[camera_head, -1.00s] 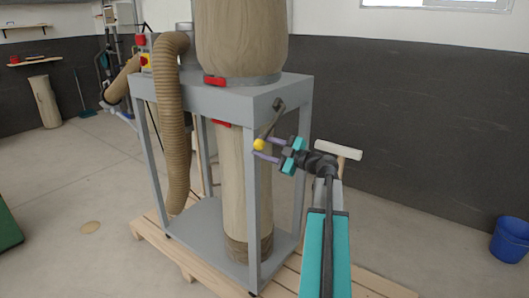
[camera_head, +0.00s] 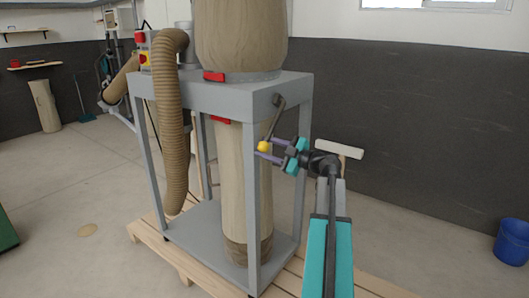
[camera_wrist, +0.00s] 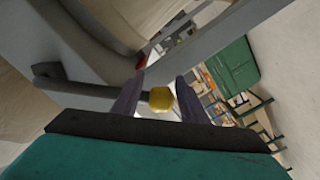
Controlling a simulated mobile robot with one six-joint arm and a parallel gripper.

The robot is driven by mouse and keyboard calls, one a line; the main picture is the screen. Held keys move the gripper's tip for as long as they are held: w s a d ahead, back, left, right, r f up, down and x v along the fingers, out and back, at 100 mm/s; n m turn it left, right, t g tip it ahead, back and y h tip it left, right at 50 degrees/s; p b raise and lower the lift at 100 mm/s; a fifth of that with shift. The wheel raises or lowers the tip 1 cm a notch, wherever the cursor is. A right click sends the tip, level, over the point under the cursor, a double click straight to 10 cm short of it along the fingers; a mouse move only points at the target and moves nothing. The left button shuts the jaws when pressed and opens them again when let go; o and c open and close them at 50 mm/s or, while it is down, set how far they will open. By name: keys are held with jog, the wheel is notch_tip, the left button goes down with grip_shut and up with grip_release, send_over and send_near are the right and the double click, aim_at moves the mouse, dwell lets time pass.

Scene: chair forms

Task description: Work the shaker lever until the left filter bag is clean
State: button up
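The shaker lever (camera_head: 274,120) is a grey bar hanging from a pivot on the right side of the grey steel frame (camera_head: 225,100). It ends in a yellow knob (camera_head: 263,146), also in the wrist view (camera_wrist: 160,98). My gripper (camera_head: 267,148) has its two purple fingers on either side of the knob. In the wrist view, a small gap shows between the knob and the right finger. A tan-brown filter bag (camera_head: 239,40) bulges above the frame, its top cut off. I cannot tell whether it is the left one.
A pale lower bag (camera_head: 238,185) hangs inside the frame. A ribbed hose (camera_head: 172,120) runs down its left side. The frame stands on a wooden pallet (camera_head: 180,260). A blue bucket (camera_head: 512,242) stands far right. The floor between pallet and bucket is clear.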

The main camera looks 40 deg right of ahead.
jog(key=shift+w+d+f+b, duration=0.15)
jog(key=shift+d+f+b, duration=0.4)
jog(key=shift+f+b, duration=0.2)
jog(key=shift+w+d+f+b, duration=0.2)
jog(key=shift+d+f+b, duration=0.25)
jog(key=shift+d+b, duration=0.4)
jog(key=shift+w+d+f+b, duration=0.15)
jog(key=shift+d+f+b, duration=0.3)
jog(key=shift+d+b, duration=0.4)
jog(key=shift+w+d+f+b, duration=0.2)
jog(key=shift+d+f+b, duration=0.35)
jog(key=shift+b, duration=0.5)
jog(key=shift+d+r, duration=0.1)
jog(key=d+f+b, duration=0.1)
jog(key=w+d+b, duration=0.1)
jog(key=d+b, duration=0.1)
jog(key=d+f+b, duration=0.1)
jog(key=d+b, duration=0.1)
jog(key=shift+w+f, duration=0.15)
jog(key=shift+f, duration=0.15)
